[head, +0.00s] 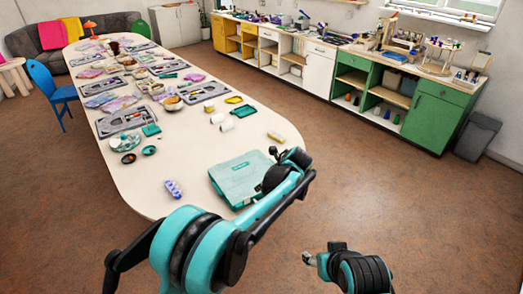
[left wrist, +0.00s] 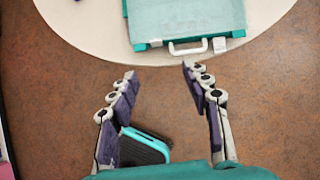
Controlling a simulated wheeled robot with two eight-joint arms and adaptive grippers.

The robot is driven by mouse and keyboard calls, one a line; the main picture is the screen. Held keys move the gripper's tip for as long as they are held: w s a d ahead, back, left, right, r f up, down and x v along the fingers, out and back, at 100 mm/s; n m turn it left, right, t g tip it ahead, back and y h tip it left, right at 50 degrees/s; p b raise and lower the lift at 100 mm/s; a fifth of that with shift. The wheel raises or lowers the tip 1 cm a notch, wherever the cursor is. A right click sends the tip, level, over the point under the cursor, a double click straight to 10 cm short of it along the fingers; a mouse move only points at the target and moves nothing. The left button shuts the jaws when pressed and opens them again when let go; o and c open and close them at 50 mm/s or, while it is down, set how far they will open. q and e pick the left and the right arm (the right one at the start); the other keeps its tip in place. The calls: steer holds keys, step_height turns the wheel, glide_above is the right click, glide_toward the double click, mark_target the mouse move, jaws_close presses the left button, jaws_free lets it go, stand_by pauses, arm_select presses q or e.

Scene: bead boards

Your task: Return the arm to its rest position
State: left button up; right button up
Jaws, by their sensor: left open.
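My left gripper (left wrist: 158,75) is open and empty in the left wrist view, its two purple-padded fingers spread over the brown floor. A teal case (left wrist: 190,22) with a white handle lies on the white table just beyond the fingertips, apart from them. In the head view my left arm reaches across the front end of the table, with the case (head: 238,180) behind it. The left fingers cannot be made out there. Another teal and black part of my body shows at the bottom right.
The long white table (head: 185,150) holds several grey trays, bowls and small parts. A purple beaded piece (head: 173,189) lies near its front left edge. A blue chair (head: 52,92) stands at the left. Green cabinets (head: 433,120) line the back right. The floor between is clear.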

arm_select(q)
steer(key=s+a+r+n+h, duration=0.1)
steer(key=s+a+r+n, duration=0.4)
steer(key=s+a+n, duration=0.25)
steer(key=s+a+r+n+h, duration=0.1)
steer(key=s+a+r+n, duration=0.45)
steer(key=a, duration=0.25)
steer(key=s+a+f+n+t, duration=0.1)
steer(key=s+a+n, duration=0.3)
steer(key=s+n, duration=0.4)
steer(key=s+a+f+n+h, duration=0.1)
steer(key=s+a+f+n, duration=0.2)
steer(key=s+n, duration=0.5)
steer(key=shift+s+a+f+t+h, duration=0.35)
steer(key=shift+s+a, duration=0.3)
steer(key=shift+s, duration=0.6)
